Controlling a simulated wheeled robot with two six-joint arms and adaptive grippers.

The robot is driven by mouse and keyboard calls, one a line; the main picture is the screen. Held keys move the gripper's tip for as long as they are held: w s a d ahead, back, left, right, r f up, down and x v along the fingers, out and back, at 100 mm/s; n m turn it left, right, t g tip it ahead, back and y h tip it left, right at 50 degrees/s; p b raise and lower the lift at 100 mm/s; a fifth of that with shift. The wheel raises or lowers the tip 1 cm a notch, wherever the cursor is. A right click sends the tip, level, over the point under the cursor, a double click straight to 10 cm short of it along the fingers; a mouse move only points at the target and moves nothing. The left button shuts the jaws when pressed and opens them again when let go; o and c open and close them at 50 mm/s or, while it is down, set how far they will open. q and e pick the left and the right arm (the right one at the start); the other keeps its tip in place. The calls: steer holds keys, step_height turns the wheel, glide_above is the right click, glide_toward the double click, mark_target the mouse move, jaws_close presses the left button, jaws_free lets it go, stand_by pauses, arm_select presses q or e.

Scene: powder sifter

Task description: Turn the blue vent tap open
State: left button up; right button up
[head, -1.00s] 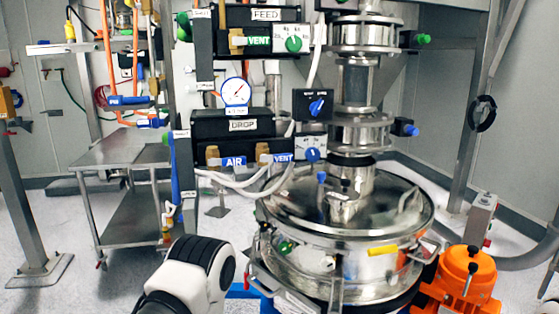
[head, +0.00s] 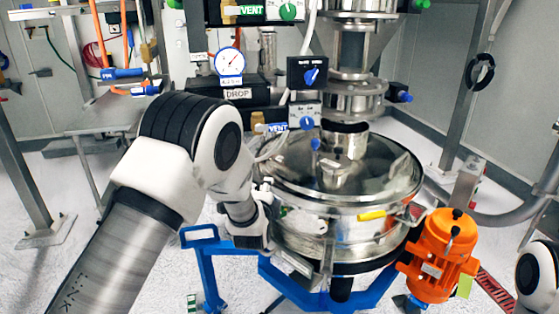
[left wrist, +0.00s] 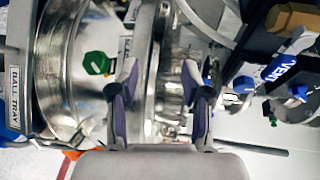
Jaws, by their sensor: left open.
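My right gripper is out of view.
The steel vessel (head: 345,205) stands on a blue frame (head: 205,270). An orange motor (head: 440,255) is at its right. A black box with a blue knob (head: 312,75) and a pressure gauge (head: 230,62) sit above the tap. A green knob (left wrist: 97,62) is on the vessel side.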

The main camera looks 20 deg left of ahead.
mark_target(279, 129)
arm_select(q)
step_height(279, 129, up, 16)
steer(key=w+d+t+p, duration=0.2)
steer(key=w+p, duration=0.1)
steer(key=w, duration=0.1)
steer(key=w+a, duration=0.1)
steer(key=w, duration=0.1)
steer(key=w+p, duration=0.1)
steer(key=w, duration=0.1)
steer(key=shift+w+a+f+p, duration=0.2)
steer(key=shift+w+a+p, duration=0.1)
steer(key=shift+w, duration=0.1)
steer(key=shift+w+f, duration=0.1)
steer(key=shift+w, duration=0.3)
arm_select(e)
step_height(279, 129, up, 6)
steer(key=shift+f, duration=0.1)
arm_select(q)
jaws_close()
